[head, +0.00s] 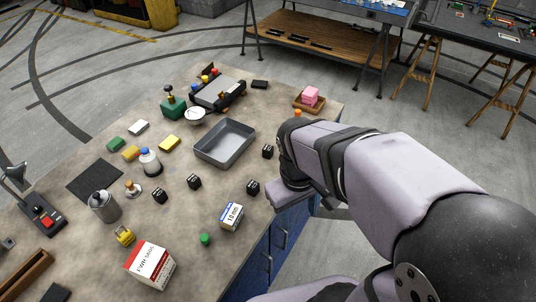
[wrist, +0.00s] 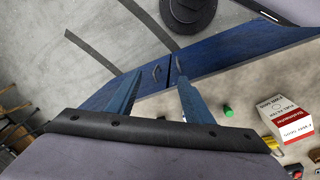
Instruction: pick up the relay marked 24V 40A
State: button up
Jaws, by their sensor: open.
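Several small black cube-shaped relays lie on the workbench in the head view: one (head: 268,151) near the tray, one (head: 253,187) near the right edge, and a pair (head: 194,182) (head: 160,196) nearer the middle. Their markings are too small to read, so I cannot tell which is 24V 40A. My gripper (wrist: 159,76) shows in the wrist view with its two fingers apart and nothing between them. It is over the bench's blue front and the floor. No relay is recognisable in the wrist view. In the head view my arm hides the fingers.
A grey metal tray (head: 225,142) stands mid-bench. A white-blue box (head: 231,217), a green cap (head: 205,239) and a red-white box (head: 150,265) stand near the front edge. Bare bench surrounds the relays.

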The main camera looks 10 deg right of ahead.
jog(key=w+d+f+n+t+h+b, duration=0.25)
jog(key=w+d+n+h+b, duration=0.2)
jog(key=w+n, duration=0.45)
notch_tip(320, 180, up, 2)
jog(key=r+n+t+h+b, duration=0.1)
jog(key=n+t+h+b, duration=0.2)
jog(key=n+t+b, duration=1.05)
send_over(270, 146)
jog(key=s+a+p, duration=0.3)
jog(key=n+g, duration=0.3)
jog(key=g, duration=0.3)
notch_tip(270, 146, down, 14)
jog(key=shift+s+a+f, duration=0.1)
jog(key=shift+a+f, duration=0.05)
jog(key=shift+f, duration=0.4)
jog(key=shift+p+x, duration=1.45)
jog(key=shift+x, duration=2.25)
jog(key=shift+r, duration=0.1)
jog(key=c, duration=1.1)
